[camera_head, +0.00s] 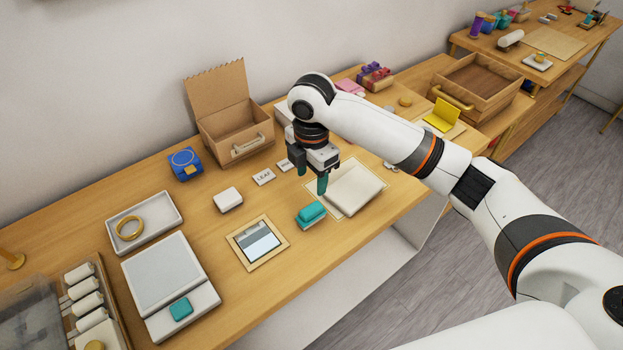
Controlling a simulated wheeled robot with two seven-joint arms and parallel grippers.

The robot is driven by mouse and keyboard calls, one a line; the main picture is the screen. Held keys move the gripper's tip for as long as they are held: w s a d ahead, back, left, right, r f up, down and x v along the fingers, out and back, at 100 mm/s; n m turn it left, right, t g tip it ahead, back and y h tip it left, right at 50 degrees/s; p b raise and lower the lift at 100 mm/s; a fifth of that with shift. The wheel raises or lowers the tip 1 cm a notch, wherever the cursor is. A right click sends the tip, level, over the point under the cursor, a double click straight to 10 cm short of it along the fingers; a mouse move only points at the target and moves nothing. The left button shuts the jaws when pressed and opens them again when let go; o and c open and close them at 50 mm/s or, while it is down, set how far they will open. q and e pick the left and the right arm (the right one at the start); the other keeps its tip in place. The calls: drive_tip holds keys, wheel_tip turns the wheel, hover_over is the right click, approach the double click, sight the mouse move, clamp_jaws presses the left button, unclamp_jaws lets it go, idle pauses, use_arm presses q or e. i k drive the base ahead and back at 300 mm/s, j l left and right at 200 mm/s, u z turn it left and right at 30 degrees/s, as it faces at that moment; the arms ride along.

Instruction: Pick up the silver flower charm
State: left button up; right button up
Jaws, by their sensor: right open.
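My right gripper (310,180) hangs fingers-down over the middle of the table, open, with nothing seen between its dark teal-tipped fingers. I cannot make out a silver flower charm for certain. Small silvery pieces (389,166) lie beside my right forearm, partly hidden and too small to identify. A card reading LEAF (263,177) lies left of the gripper, and another small card (284,165) lies closer to it. My left gripper is not in view.
A cream pad (355,188) and a teal block (311,214) lie near the gripper. An open cardboard box (235,135), a white tray with a gold ring (168,209), a scale (168,270) and a wooden crate (480,85) stand around. Bare wood shows at the front.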

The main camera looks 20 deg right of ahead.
sight(387, 165)
drive_tip(key=z, duration=1.15)
